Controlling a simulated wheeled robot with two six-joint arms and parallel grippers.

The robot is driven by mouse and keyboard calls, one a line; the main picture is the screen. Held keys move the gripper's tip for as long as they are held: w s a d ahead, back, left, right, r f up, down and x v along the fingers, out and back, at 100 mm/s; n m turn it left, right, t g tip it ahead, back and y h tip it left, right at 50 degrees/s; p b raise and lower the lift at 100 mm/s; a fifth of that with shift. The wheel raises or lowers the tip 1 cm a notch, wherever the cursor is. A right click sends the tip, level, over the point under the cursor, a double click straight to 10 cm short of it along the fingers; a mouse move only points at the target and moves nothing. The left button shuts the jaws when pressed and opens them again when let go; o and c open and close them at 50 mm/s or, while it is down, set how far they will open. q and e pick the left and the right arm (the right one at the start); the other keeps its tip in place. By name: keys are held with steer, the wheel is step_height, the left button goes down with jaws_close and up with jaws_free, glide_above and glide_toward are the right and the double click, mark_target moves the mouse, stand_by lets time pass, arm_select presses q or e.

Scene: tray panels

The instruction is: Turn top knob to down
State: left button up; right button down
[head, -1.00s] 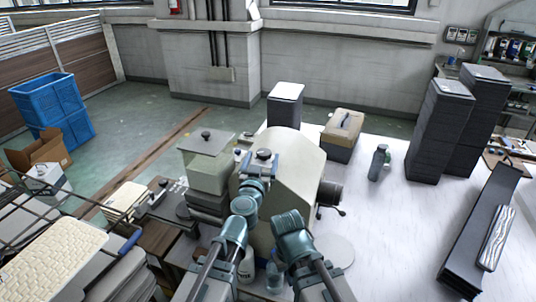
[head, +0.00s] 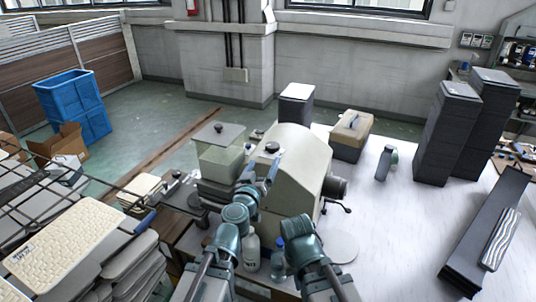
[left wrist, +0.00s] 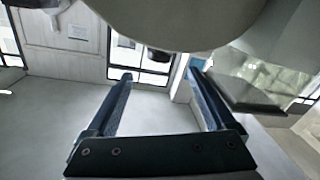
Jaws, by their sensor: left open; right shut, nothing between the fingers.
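The beige rounded machine (head: 305,155) stands on the near left of the white table. A black knob (head: 272,147) shows on its top in the head view. My left gripper (head: 261,166) is open with its blue fingers beside the machine, just on the near side of that knob. In the left wrist view the open fingers (left wrist: 158,78) have nothing between them. The machine's pale curved body (left wrist: 180,18) fills the top there, and a small dark part shows under it. My right arm is low in front of the machine; its gripper is not visible.
A clear box with a grey knobbed lid (head: 219,135) stands close left of the machine. A white bottle (head: 251,252) and a blue-capped bottle (head: 278,262) stand between my arms. A crank (head: 336,187) sticks out right.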

arm_select(q)
steer(key=a+n, duration=0.1)
steer(key=n, duration=0.3)
steer(key=n+g+h, duration=0.2)
steer(key=n+h, duration=0.4)
steer(key=n, duration=1.8)
glide_toward(268, 148)
steer(key=x, duration=1)
steer(key=shift+w+d, duration=0.25)
